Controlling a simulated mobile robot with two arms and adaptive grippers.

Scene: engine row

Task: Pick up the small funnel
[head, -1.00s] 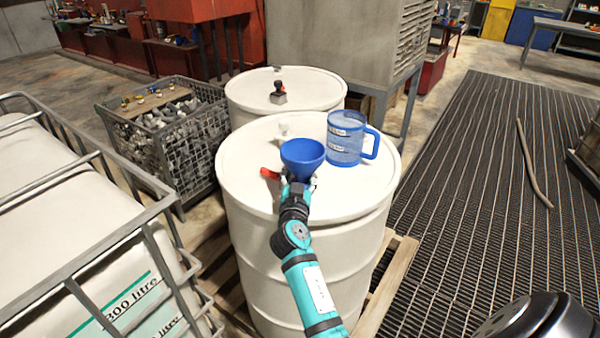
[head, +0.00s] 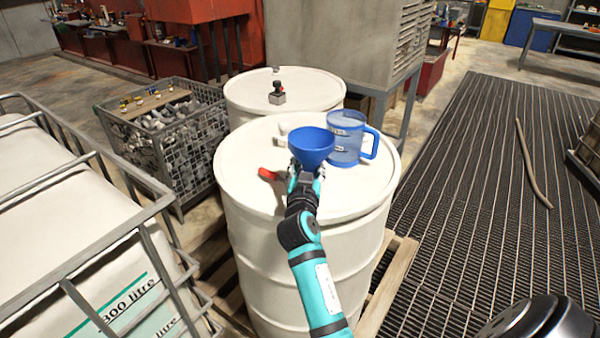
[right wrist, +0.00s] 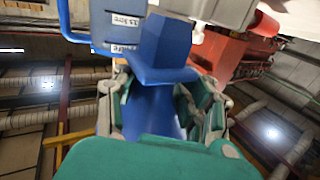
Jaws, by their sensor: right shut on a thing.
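The small blue funnel (head: 311,147) is held above the near white drum's lid, with its wide mouth up. My right gripper (head: 306,180) is shut on its lower part, which the fingers hide in the head view. In the right wrist view the funnel (right wrist: 150,100) sits between the two fingers (right wrist: 160,112). My left gripper is not in view.
A clear blue measuring jug (head: 345,148) stands on the near drum (head: 245,185), close behind the funnel's right side. A red-handled item (head: 268,174) lies left of the gripper. A small dark-topped object (head: 277,95) stands on the far drum (head: 312,85).

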